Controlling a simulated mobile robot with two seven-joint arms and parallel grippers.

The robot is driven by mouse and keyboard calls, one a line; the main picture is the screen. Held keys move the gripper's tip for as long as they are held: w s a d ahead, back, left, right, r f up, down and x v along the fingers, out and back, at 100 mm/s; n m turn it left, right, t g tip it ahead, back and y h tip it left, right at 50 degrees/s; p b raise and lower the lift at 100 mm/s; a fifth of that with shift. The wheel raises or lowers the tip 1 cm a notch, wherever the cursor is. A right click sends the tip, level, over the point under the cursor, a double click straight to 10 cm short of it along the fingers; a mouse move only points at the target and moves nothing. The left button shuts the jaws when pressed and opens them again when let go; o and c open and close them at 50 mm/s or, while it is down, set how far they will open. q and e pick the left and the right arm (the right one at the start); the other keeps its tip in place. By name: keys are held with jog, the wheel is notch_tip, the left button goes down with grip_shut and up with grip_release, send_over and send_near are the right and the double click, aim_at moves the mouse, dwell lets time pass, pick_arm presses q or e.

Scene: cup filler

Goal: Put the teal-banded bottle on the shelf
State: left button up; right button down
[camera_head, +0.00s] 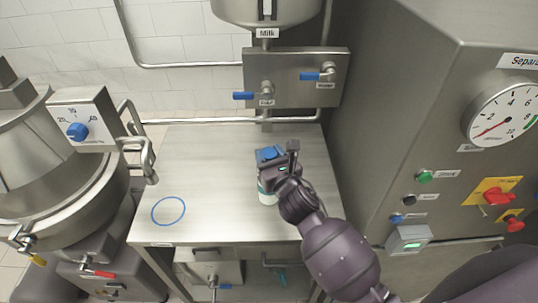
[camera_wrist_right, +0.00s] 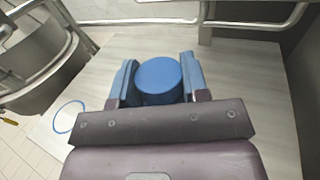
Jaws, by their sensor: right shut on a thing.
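The bottle (camera_head: 267,195) has a blue cap and a pale body with a teal band, partly hidden behind my right gripper in the head view. My right gripper (camera_head: 272,160) is shut on it, near the cap. In the right wrist view the round blue cap (camera_wrist_right: 159,80) sits between the two blue fingers of my right gripper (camera_wrist_right: 158,78). The bottle is over the steel table (camera_head: 215,150); I cannot tell whether its base touches the top. My left gripper is not in view.
A blue ring (camera_head: 168,211) is marked on the table's left front. A steel panel with blue-handled valves (camera_head: 292,80) stands behind the table, below a milk tank (camera_head: 266,10). A large machine (camera_head: 420,120) borders the right, a round vessel (camera_head: 60,170) the left. The table's middle is clear.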

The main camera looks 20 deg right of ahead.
jog(key=c, duration=0.6)
grip_release()
jog(key=shift+f, duration=0.1)
jog(key=shift+s, duration=0.15)
jog(key=s, duration=0.7)
jog(key=s+d, duration=0.1)
jog(key=s, duration=0.3)
jog(key=shift+s, duration=0.35)
